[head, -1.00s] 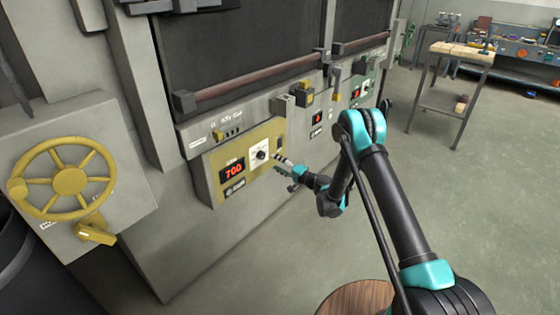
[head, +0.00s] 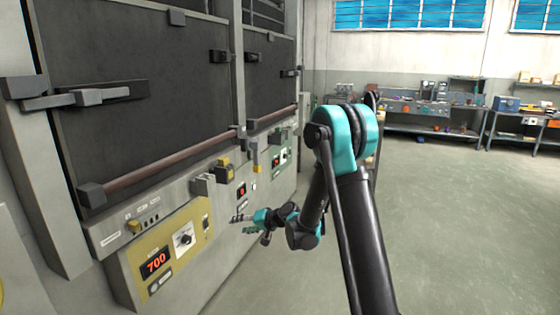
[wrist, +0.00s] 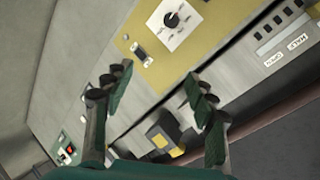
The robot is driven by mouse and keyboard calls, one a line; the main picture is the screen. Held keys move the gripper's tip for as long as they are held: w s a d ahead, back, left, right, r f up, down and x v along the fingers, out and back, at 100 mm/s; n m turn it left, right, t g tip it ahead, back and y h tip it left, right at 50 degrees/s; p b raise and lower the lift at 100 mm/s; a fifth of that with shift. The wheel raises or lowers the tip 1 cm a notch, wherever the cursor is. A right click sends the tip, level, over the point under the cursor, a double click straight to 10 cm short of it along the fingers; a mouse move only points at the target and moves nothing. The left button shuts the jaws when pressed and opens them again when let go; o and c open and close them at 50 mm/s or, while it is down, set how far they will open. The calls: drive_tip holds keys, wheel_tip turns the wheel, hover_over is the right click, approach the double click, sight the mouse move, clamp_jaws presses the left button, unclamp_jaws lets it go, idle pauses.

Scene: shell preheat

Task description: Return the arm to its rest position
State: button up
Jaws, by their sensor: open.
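My arm reaches forward from the right of the head view, bent at a teal elbow joint. My gripper (head: 240,223) is in front of the oven's lower control panel, right of the yellow panel (head: 165,262) with the 700 display (head: 156,262) and the black dial (head: 184,239). In the wrist view my gripper (wrist: 155,95) has its two fingers spread apart with nothing between them. The dial (wrist: 171,19) shows beyond the fingers, at the top, apart from them. The gap between fingertips and panel is hard to judge.
The oven (head: 135,90) has dark doors and long handle bars (head: 170,166) jutting out above the panel. A yellow-and-black switch (head: 225,169) sticks out near the gripper. The floor (head: 450,230) to the right is open. Workbenches (head: 420,108) stand along the back wall.

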drive_tip(key=s+d+r+h, duration=0.3)
drive_tip(key=s+d+h, duration=0.2)
drive_tip(key=s+d, duration=0.9)
drive_tip(key=s+d+f+g+h, duration=0.1)
drive_tip(key=s+d+f+h, duration=0.1)
drive_tip(key=s+d, duration=0.7)
drive_tip(key=s+d+f+h, duration=0.2)
drive_tip(key=s+d+h, duration=0.2)
drive_tip(key=s+d, duration=0.5)
drive_tip(key=shift+s+d+m+g, duration=0.3)
drive_tip(key=shift+s+d+g, duration=0.1)
drive_tip(key=shift+d, duration=0.75)
drive_tip(key=shift+w+f, duration=0.1)
